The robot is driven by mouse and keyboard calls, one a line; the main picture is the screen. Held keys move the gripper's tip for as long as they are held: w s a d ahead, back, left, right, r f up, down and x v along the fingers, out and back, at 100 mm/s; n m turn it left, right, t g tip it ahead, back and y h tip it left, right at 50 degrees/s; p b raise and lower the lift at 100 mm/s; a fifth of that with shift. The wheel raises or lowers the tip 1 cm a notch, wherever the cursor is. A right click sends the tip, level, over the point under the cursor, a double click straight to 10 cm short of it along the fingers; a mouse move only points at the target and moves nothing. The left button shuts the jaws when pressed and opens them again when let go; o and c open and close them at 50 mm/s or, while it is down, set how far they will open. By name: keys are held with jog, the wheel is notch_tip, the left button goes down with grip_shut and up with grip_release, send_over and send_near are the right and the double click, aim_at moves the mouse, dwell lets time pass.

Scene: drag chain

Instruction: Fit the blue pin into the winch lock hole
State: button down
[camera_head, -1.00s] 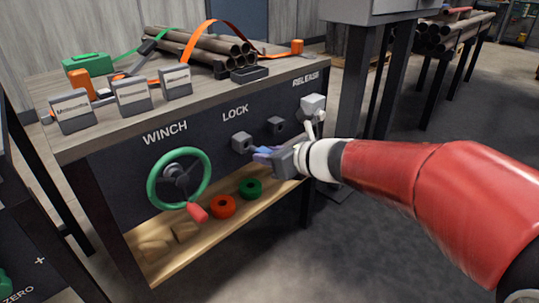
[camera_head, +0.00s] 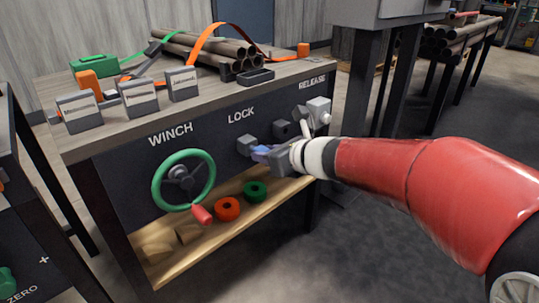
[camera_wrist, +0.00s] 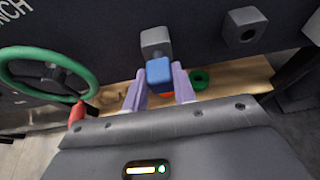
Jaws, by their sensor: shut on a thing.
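The blue pin (camera_wrist: 159,72) is held between the pale purple fingers of my gripper (camera_wrist: 159,84), which is shut on it. In the wrist view its square blue end shows just below the grey lock block (camera_wrist: 155,40). In the head view my gripper (camera_head: 264,153) is right beside the same lock block (camera_head: 247,146), under the LOCK label. The lock hole is hidden from both views, and I cannot tell whether the pin touches the block.
The green WINCH wheel (camera_head: 184,180) with its red handle is to the left. A second grey block (camera_head: 283,130) and the RELEASE fitting (camera_head: 318,110) are to the right. An orange ring (camera_head: 227,208) and a green ring (camera_head: 255,191) lie on the lower shelf.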

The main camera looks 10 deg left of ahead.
jog(key=shift+w+a, duration=0.5)
jog(key=shift+a, duration=0.2)
jog(key=c, duration=1.1)
grip_release()
jog(key=shift+o, duration=0.2)
jog(key=p+v, duration=0.1)
jog(key=v, duration=0.7)
jog(key=shift+w+a, duration=0.1)
